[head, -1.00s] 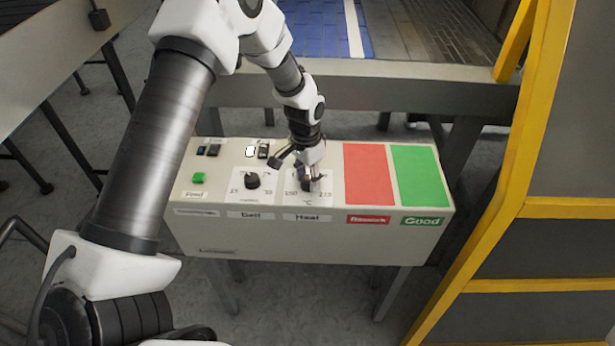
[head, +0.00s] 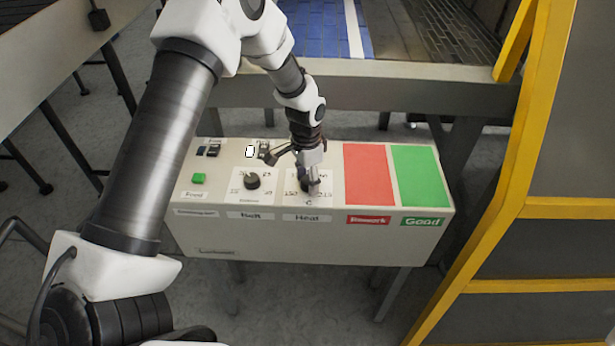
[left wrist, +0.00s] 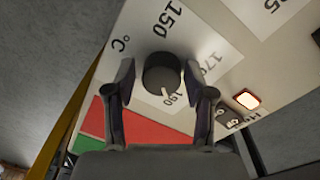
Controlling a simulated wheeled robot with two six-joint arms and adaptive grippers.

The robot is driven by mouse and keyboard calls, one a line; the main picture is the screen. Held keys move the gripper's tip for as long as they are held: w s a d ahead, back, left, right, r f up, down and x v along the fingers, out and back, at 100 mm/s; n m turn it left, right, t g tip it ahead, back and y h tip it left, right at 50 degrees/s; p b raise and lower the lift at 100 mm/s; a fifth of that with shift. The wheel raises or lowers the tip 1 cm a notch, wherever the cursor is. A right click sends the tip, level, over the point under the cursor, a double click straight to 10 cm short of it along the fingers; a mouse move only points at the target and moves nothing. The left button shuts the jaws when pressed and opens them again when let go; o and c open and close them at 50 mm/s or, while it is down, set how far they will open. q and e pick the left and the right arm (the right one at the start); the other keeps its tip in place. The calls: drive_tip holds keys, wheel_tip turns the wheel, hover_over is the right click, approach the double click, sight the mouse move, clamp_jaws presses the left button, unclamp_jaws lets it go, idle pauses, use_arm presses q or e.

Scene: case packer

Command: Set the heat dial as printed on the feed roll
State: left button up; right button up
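The heat dial is a black round knob (left wrist: 162,73) on a white scale plate above the "Heat" label (head: 307,217). In the left wrist view its white pointer mark is toward the "190" print. My left gripper (head: 311,187) is over the heat dial in the head view and hides much of it. In the left wrist view the gripper's fingers (left wrist: 158,82) stand open on either side of the knob, with a visible gap at the left finger. My right gripper is not in view. I cannot make out a feed roll print.
The control box (head: 310,245) also carries a belt dial (head: 252,181), a green feed button (head: 199,178) and small switches (head: 208,150). A red pad (head: 370,174) and a green pad (head: 419,175) lie to the right. A yellow frame (head: 500,160) stands beyond them.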

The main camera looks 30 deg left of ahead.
sight(307, 177)
use_arm(q)
drive_tip(key=shift+w, duration=0.2)
wheel_tip(307, 177, up, 12)
drive_tip(key=shift+w+a, duration=0.2)
drive_tip(key=shift+a, duration=0.1)
idle(0.5)
